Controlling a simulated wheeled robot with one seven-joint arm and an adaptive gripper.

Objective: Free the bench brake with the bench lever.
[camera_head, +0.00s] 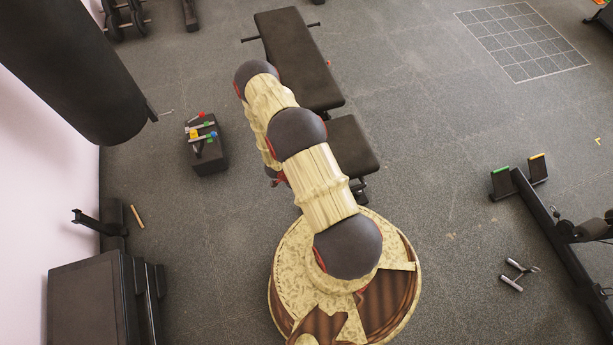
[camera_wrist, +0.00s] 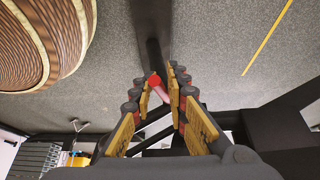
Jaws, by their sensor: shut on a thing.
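The bench has a dark back pad (camera_head: 295,60) at the top middle of the head view and a seat pad (camera_head: 352,146) below it, partly behind my arm. In the wrist view, my gripper (camera_wrist: 160,86) has its yellow-padded fingers closed around a slim red lever (camera_wrist: 154,80) with a round red end. I take this to be the bench lever. Dark frame bars (camera_wrist: 280,122) lie close to its right.
A black box (camera_head: 209,160) with several colour-handled pieces on top stands left of my arm. A hanging black bag (camera_head: 75,65) is at upper left, and a black stepped unit (camera_head: 90,305) at lower left. A black rack (camera_head: 560,245) stands at right. Open floor lies between bench and rack.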

